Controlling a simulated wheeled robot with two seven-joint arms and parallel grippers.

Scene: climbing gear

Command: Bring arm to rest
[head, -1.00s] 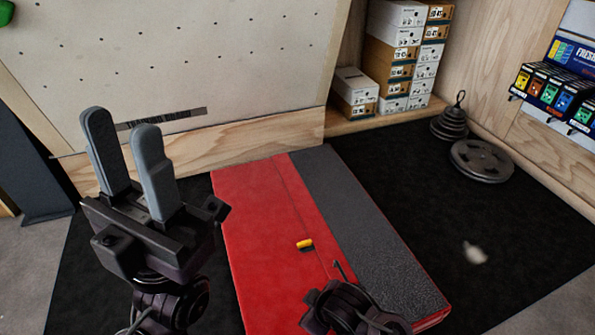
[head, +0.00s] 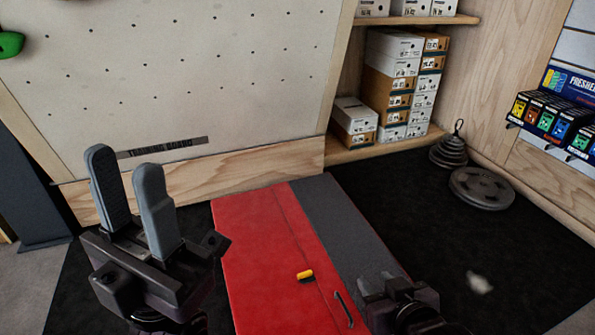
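My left gripper (head: 124,175) stands upright at the left of the head view, its two grey fingers apart with nothing between them. It is in front of the wooden wall and left of the red mat. My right gripper (head: 385,292) is at the bottom right, over the grey strip of the mat.
A red and grey mat (head: 262,250) lies on the black floor. On it are a small yellow and black item (head: 305,276) and a thin dark item (head: 343,308).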

